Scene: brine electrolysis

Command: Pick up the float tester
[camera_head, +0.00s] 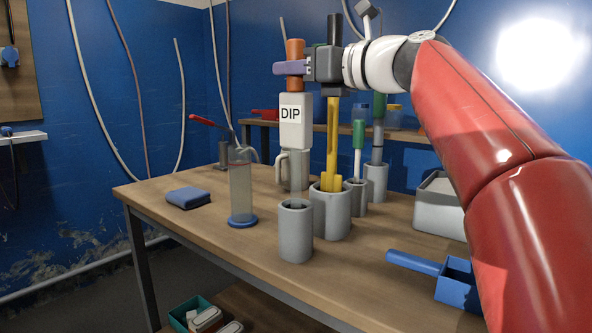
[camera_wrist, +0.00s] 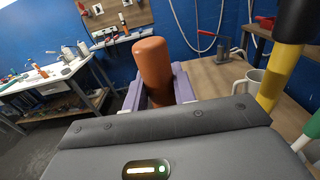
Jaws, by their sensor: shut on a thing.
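The float tester (camera_head: 295,122) has an orange handle, a white block marked DIP and a grey see-through tube below. My gripper (camera_head: 290,68) is shut on its orange handle, with purple fingers on both sides. The tester hangs upright above a grey cup (camera_head: 295,240). The tube's lower end is at the cup's mouth; I cannot tell whether it is inside. In the wrist view the orange handle (camera_wrist: 153,65) stands between the purple fingers (camera_wrist: 158,92).
A wider grey cup (camera_head: 331,217) holds a yellow tool (camera_head: 332,145) close to the right. Smaller cups with green-handled tools stand behind. A clear cylinder (camera_head: 240,190) on a blue base and a blue cloth (camera_head: 188,197) are left. A blue scoop (camera_head: 455,280) lies front right.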

